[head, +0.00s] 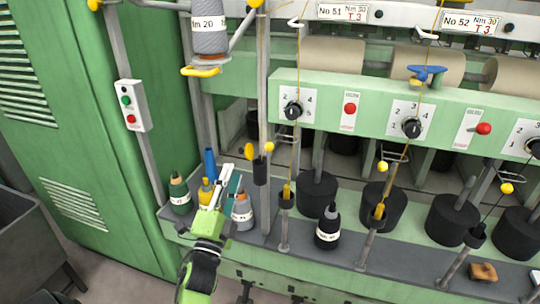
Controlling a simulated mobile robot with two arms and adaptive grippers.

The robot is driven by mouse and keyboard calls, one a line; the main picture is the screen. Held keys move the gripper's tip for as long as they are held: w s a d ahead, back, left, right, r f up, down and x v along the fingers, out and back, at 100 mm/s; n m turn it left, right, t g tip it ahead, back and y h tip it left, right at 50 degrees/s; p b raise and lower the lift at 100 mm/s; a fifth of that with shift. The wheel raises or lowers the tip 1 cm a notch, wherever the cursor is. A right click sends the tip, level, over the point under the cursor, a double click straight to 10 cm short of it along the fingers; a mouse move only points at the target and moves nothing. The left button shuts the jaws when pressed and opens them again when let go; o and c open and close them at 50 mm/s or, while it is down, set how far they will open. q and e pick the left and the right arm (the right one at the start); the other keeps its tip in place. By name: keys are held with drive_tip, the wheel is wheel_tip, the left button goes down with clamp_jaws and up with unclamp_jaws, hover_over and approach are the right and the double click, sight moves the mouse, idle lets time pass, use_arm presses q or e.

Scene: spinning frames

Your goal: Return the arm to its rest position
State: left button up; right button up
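My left arm comes up from the bottom edge in green and black. Its gripper (227,180) is over the left end of the machine's grey shelf, among several small bottles. A white finger points up and away from me. A teal piece shows beside it, and I cannot tell whether the fingers are apart or hold something. A grey bottle with an orange cap (243,212) stands just right of the gripper. A yellow bottle (205,192) stands just left of it, partly hidden. My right gripper is not in view.
A dark green bottle (180,194) and a blue bottle (210,165) stand at the shelf's left end. A black bottle (328,228) stands further right, near black cylinders (317,194). A green rail with knobs (410,110) runs above. A brown block (482,271) lies at right.

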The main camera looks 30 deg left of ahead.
use_arm(q)
drive_tip(key=w+d+f+n+g+h, duration=0.1)
drive_tip(key=d+f+n+g+h, duration=0.15)
drive_tip(key=f, duration=0.85)
drive_tip(key=w+d+f+n+g+h, duration=0.1)
drive_tip(key=w+d+f+g, duration=0.15)
drive_tip(key=f, duration=0.85)
drive_tip(key=s+d+f+n+g+h, duration=0.15)
drive_tip(key=s+d+f, duration=0.3)
drive_tip(key=f, duration=0.65)
drive_tip(key=s+d+f+g+h, duration=0.1)
drive_tip(key=s+d+f+g, duration=0.3)
drive_tip(key=f, duration=0.7)
drive_tip(key=s+d+f+n+g+h, duration=0.1)
drive_tip(key=s+d+f+g, duration=0.15)
drive_tip(key=s+f, duration=0.65)
drive_tip(key=s+d+f+n+g, duration=0.1)
drive_tip(key=s+d+f+g, duration=0.15)
drive_tip(key=s+f, duration=0.7)
drive_tip(key=s+f+n+g, duration=0.1)
drive_tip(key=s+f+g, duration=0.1)
drive_tip(key=s, duration=0.8)
drive_tip(key=s+f+n+g, duration=0.1)
drive_tip(key=s+f+g, duration=0.1)
drive_tip(key=s, duration=0.8)
drive_tip(key=shift+s+a+g, duration=0.3)
drive_tip(key=shift+a+g, duration=0.05)
